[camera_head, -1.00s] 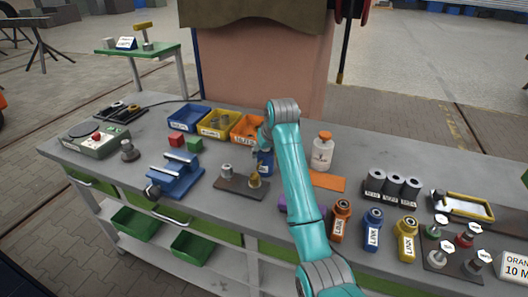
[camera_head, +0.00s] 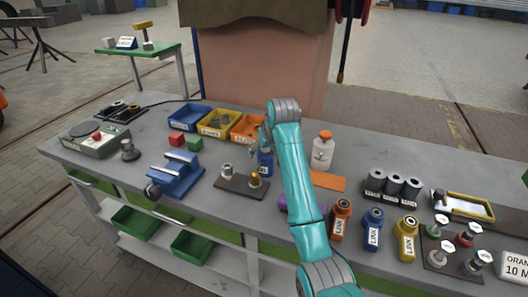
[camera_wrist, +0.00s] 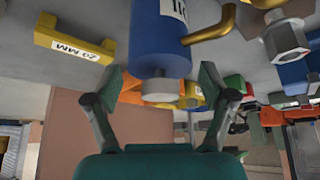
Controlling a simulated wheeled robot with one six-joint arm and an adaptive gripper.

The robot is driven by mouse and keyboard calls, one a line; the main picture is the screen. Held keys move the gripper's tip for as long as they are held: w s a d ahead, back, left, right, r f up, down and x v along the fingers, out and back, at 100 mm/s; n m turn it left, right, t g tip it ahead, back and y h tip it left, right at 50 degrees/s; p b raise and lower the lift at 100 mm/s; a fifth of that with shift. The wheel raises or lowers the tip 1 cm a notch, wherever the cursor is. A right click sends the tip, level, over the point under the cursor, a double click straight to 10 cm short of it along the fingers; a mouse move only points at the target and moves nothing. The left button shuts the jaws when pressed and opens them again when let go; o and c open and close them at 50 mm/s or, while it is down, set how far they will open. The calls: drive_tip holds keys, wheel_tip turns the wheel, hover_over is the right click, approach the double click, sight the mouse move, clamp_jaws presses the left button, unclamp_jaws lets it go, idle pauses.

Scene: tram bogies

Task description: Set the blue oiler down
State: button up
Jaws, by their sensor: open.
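The blue oiler (camera_head: 265,166) is at the middle of the bench, just behind a dark board with fittings, and is partly hidden by my arm. In the wrist view the blue oiler (camera_wrist: 160,35) shows close up, with a white label, a brass spout (camera_wrist: 212,28) and a pale cap end. My gripper (camera_wrist: 160,88) is open, with one finger on each side of the cap end. Gaps show between the fingers and the oiler. In the head view the fingers are mostly hidden behind my arm.
The dark board (camera_head: 232,184) with fittings lies close in front of the oiler. Blue, yellow and orange bins (camera_head: 246,128) stand behind. A blue vise (camera_head: 178,176) is at left.

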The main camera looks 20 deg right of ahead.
drive_tip(key=a+v, duration=0.1)
drive_tip(key=v, duration=1)
drive_tip(key=shift+d+r, duration=0.15)
drive_tip(key=shift+d, duration=0.35)
drive_tip(key=shift+s, duration=0.15)
